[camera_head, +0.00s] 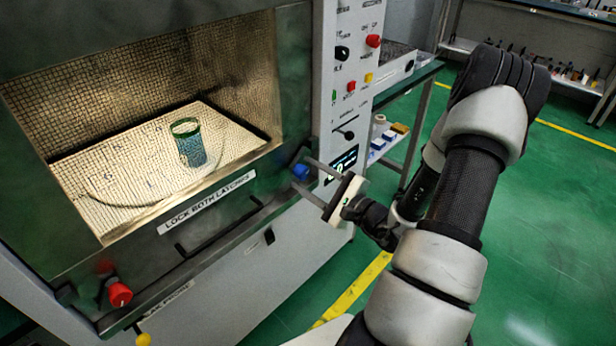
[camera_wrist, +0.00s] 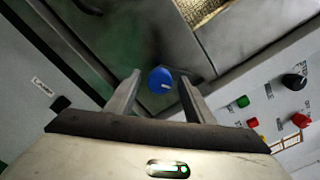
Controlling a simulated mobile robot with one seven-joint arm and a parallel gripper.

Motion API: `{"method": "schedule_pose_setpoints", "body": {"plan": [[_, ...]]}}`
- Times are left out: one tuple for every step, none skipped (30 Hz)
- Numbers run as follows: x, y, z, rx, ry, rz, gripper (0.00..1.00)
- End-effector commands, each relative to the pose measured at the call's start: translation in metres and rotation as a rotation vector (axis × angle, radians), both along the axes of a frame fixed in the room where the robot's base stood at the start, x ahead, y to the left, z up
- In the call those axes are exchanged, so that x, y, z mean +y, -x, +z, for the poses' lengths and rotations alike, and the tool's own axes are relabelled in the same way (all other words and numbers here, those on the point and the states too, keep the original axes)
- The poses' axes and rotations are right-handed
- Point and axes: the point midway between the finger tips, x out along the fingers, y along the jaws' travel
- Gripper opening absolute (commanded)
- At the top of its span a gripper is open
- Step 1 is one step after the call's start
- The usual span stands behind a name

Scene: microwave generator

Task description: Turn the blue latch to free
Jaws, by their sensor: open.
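The blue latch (camera_head: 300,171) is a round knob at the lower right corner of the microwave's door frame. It also shows in the wrist view (camera_wrist: 160,80), with a small pale mark on its face. My gripper (camera_head: 306,174) is open at the latch. In the wrist view my gripper (camera_wrist: 160,92) has one finger on each side of the knob, with a gap visible on both sides. I cannot tell how deep the fingertips reach along the knob.
A red latch (camera_head: 120,294) is at the door's lower left. A label (camera_head: 207,202) reads "LOCK BOTH LATCHES", and a dark handle (camera_head: 220,226) lies below it. A green-rimmed beaker (camera_head: 190,146) stands inside. A control panel (camera_head: 350,80) with knobs is right of the latch.

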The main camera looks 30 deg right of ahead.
Motion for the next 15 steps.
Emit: {"method": "schedule_pose_setpoints", "body": {"plan": [[0.0006,-0.0012,-0.0001,0.0,0.0,0.0,0.48],[0.0007,-0.0015,-0.0001,0.0,0.0,0.0,0.48],[0.0008,-0.0017,-0.0001,0.001,0.0,0.001,0.48],[0.0008,-0.0017,-0.0001,0.001,-0.001,0.001,0.48],[0.0007,-0.0016,-0.0001,0.0,0.0,0.0,0.48],[0.0007,-0.0016,-0.0001,0.0,0.0,0.0,0.48],[0.0007,-0.0015,-0.0001,0.001,0.0,0.001,0.48],[0.0007,-0.0015,-0.0001,0.001,0.0,0.001,0.48],[0.0007,-0.0015,-0.0001,0.001,0.0,0.001,0.43],[0.0007,-0.0015,-0.0001,0.001,0.0,0.001,0.38],[0.0006,-0.0014,-0.0001,0.001,0.0,0.001,0.33],[0.0006,-0.0014,-0.0001,0.001,0.0,0.001,0.26],[0.0006,-0.0014,-0.0001,0.001,0.0,0.001,0.21],[0.0006,-0.0013,-0.0001,0.001,0.0,0.001,0.16],[0.0006,-0.0013,-0.0001,0.001,0.0,0.001,0.09]]}}
